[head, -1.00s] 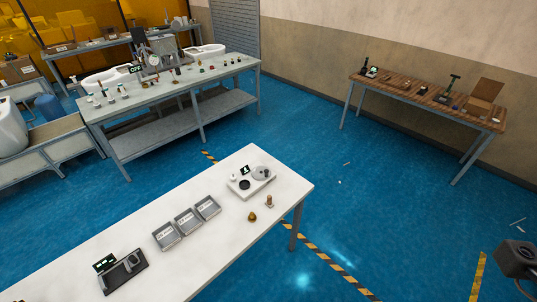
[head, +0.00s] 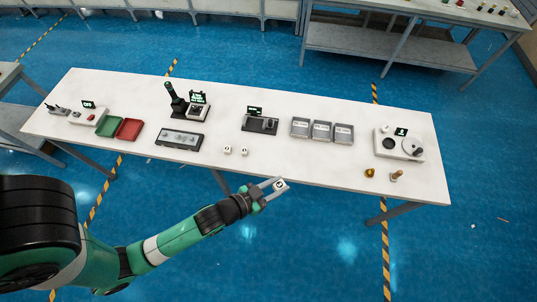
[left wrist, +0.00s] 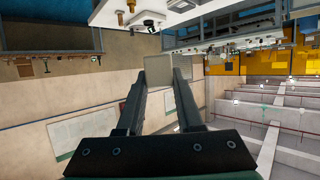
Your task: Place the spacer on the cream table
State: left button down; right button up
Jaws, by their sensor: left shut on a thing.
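My left gripper (head: 272,190) reaches in from the lower left, in front of the near edge of the cream table (head: 300,165). It is shut on a small pale block with a dark ring on its face, which I take to be the spacer (head: 281,185). In the left wrist view the pale square spacer (left wrist: 158,70) sits between the tips of the two dark fingers. In the head view it appears past the table's near edge, with blue floor around it; its exact height is unclear. My right gripper is not in view.
Two small white pieces (head: 235,150) lie near the table's front edge. Behind them are a dark tray (head: 180,139), a black fixture (head: 260,124) and grey bins (head: 322,131). A white fixture (head: 398,146) and small brass pieces (head: 370,173) are at the right. Bare tabletop lies between.

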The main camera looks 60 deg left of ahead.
pick_arm(q)
jog(key=s+a+f+n+g+y+b, duration=0.2)
jog(key=s+a+f+n+y+b, duration=0.1)
jog(key=a+f+b, duration=0.5)
jog(key=s+a+f+n+g+y+b, duration=0.2)
jog(key=a+f+n+y+b, duration=0.3)
jog(key=a+b, duration=0.9)
notch_tip(320, 180, down, 4)
jog(key=s+a, duration=0.1)
jog(key=a, duration=0.1)
jog(key=shift+a+r+y, duration=0.15)
jog(key=shift+a+y, duration=0.15)
jog(key=shift+a, duration=0.05)
jog(key=shift+s, duration=0.1)
